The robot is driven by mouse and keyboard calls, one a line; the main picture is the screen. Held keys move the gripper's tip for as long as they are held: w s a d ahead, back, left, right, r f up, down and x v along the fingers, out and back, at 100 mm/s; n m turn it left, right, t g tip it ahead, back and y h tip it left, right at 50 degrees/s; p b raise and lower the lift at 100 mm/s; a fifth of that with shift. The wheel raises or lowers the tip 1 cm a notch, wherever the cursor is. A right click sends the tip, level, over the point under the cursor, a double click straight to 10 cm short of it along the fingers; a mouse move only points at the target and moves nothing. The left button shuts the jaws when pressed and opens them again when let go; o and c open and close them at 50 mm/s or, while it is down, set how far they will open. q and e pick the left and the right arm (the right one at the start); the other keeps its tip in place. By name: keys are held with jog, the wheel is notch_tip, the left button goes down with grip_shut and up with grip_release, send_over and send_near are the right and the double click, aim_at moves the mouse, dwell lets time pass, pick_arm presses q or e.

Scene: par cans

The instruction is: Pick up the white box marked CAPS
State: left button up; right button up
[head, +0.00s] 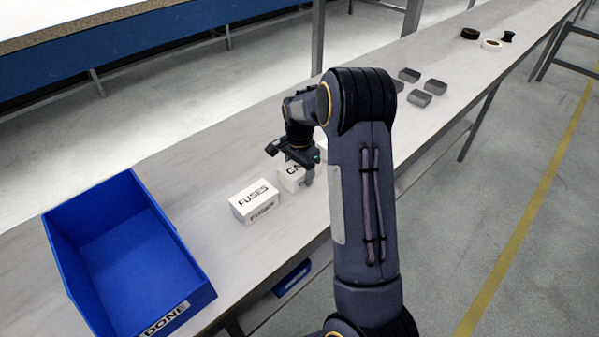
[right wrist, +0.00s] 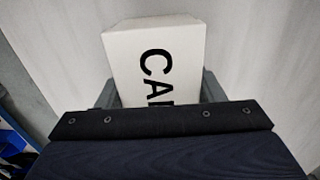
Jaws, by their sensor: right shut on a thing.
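I cannot tell whether the box is lifted off the bench. My left gripper is not in view.
A white box marked FUSES (head: 254,201) stands just left of the CAPS box. A blue bin marked DONE (head: 190,262) is at the bench's near left. Another white thing shows behind my arm.

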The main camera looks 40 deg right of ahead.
jog(key=shift+c, duration=0.7)
jog(key=shift+r, duration=0.1)
